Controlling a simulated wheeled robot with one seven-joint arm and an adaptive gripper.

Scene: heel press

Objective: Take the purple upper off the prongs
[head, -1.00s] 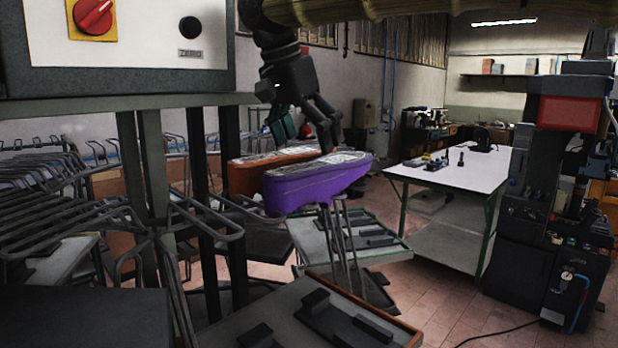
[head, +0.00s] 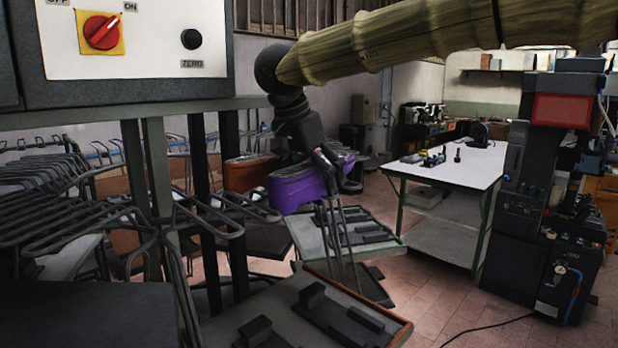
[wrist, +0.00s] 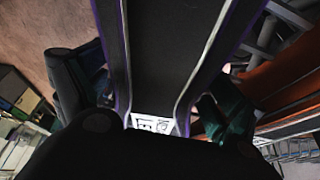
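My gripper (wrist: 155,105) is open, one finger on each side of the upper. I cannot tell whether the fingers touch it. A white printed label (wrist: 153,124) shows between them.
The orange upper also shows close by on the right in the wrist view (wrist: 290,80). A control cabinet (head: 140,45) and wire racks (head: 70,200) stand on the left. A white table (head: 450,170) and a dark machine (head: 550,200) stand to the right.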

